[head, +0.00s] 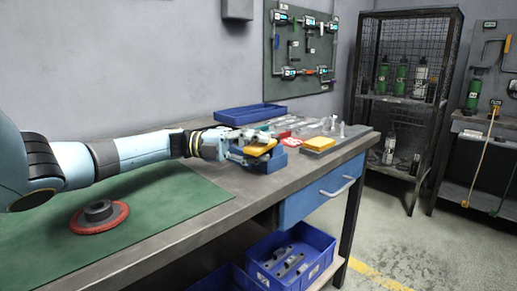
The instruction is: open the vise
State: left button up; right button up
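A blue block-like body (270,161), which looks like the vise, stands on the workbench near its front edge, partly hidden behind my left gripper. A yellow-orange piece (262,148) shows at its top, right at my fingers. My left gripper (246,153) reaches in from the left, at the near left side of the blue body. It is too small and overlapped to tell whether the fingers touch or hold anything. The vise's jaws and handle cannot be made out. My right gripper is not in view.
A blue tray (250,114) lies behind. A yellow block (319,144) and several small metal parts lie to the right. A red-rimmed disc (99,216) rests on the green mat (170,211). Blue bins (291,262) sit below, beside a drawer (318,193).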

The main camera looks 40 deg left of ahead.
pick_arm(q)
jog(key=shift+o, duration=0.4)
jog(key=shift+s+a, duration=0.1)
jog(key=shift+s+a, duration=0.25)
jog(key=shift+a, duration=0.05)
jog(key=v, duration=1.1)
